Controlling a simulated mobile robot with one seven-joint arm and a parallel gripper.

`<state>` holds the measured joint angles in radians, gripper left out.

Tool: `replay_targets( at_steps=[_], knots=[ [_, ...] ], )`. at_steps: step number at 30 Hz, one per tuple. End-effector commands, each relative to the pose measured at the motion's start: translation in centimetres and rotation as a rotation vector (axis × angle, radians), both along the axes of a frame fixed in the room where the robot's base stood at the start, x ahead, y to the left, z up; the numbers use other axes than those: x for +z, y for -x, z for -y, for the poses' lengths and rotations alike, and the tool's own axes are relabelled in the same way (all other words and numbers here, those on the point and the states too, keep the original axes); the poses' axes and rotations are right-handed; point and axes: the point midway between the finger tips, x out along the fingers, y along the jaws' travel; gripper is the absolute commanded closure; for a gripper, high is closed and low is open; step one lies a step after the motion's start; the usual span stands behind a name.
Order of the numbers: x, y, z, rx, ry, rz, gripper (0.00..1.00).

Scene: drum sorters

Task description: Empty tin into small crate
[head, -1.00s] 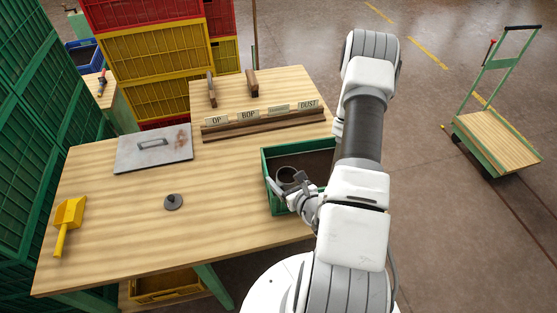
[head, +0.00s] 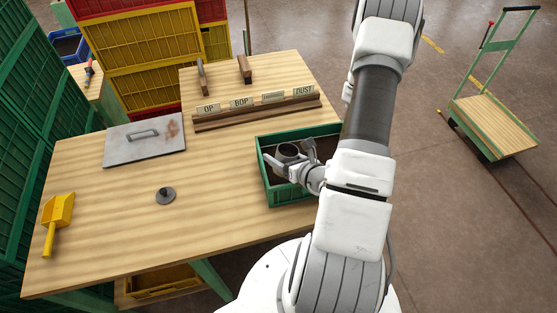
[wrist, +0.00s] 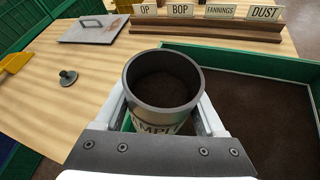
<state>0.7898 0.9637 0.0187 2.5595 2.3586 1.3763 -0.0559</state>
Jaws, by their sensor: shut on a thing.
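The tin (wrist: 164,85) is an open grey cylinder with partly hidden lettering on its side. It stands upright between the fingers of my gripper (wrist: 165,118), which is shut on it. Its inside looks dark; I cannot tell how full it is. In the head view the tin (head: 287,150) is over the left part of the small green crate (head: 274,187). The crate (wrist: 235,53) also shows in the wrist view, with dark brown material covering its floor. My arm hides the crate's right side in the head view.
A round dark lid with a knob (head: 166,196), a grey metal plate with a handle (head: 146,143) and a yellow scoop (head: 57,222) lie on the table. A wooden rack with labels (head: 258,110) stands behind the crate.

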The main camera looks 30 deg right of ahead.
Motion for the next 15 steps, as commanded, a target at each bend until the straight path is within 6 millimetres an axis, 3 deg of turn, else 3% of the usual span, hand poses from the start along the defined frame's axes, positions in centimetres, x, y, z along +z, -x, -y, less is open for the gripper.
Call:
replay_targets(
  at_steps=[15],
  knots=[
    [-1.19, -0.32, 1.04, -0.001, -0.146, -0.036, 0.87]
  ],
)
